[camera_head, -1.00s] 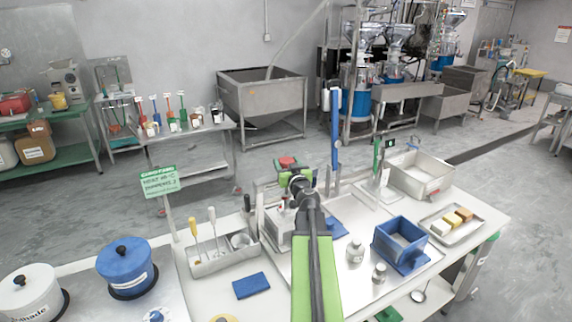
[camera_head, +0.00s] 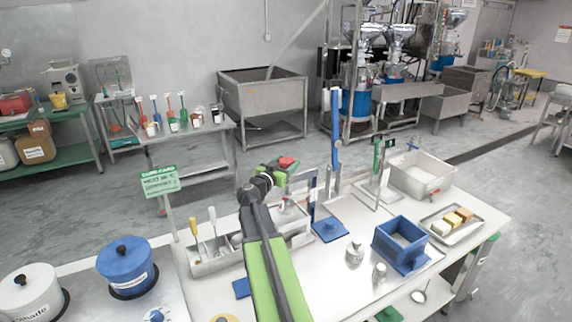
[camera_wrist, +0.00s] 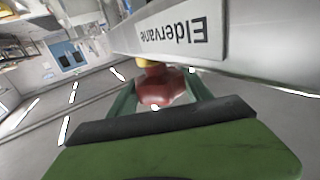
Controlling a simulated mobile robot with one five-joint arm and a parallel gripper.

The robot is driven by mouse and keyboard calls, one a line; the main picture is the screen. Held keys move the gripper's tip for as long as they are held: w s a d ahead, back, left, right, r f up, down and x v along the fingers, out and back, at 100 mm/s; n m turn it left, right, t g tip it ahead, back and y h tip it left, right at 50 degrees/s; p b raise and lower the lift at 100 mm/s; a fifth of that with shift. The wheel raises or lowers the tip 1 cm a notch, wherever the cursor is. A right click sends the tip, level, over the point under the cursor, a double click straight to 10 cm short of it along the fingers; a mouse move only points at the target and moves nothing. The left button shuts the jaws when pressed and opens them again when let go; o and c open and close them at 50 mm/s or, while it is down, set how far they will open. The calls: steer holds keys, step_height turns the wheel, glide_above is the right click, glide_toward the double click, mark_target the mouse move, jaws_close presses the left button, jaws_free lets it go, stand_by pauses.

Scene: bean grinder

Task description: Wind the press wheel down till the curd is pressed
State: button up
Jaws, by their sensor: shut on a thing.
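The press stands near the middle of the bench in the head view, with upright metal posts (camera_head: 312,192) and a pale metal box (camera_head: 291,222) low behind my arm. A red knob (camera_head: 288,161) shows at its top; I take it to be part of the press wheel. My green gripper (camera_head: 280,168) is at the red knob. In the wrist view the red knob (camera_wrist: 158,88) sits between my gripper's green fingers (camera_wrist: 157,82), which are shut on it. A pale metal bar lettered "Eldervane" (camera_wrist: 175,38) runs just above. The wheel's rim and the curd are hidden.
A tray of tools (camera_head: 213,250) stands left of my arm. A blue box (camera_head: 399,243), small metal jars (camera_head: 355,253) and a tray of blocks (camera_head: 453,222) are to the right. A tall blue-handled thing (camera_head: 336,135) rises close right of the press.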

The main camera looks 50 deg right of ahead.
steer(key=shift+w+m+g, duration=0.1)
steer(key=shift+m+g, duration=0.2)
steer(key=shift+g, duration=0.2)
steer(key=shift+r, duration=0.1)
steer(key=o, duration=1.4)
steer(key=shift+c, duration=0.2)
steer(key=shift+a, duration=0.1)
steer(key=s+a, duration=0.3)
steer(key=a, duration=1.4)
steer(key=shift+s, duration=0.2)
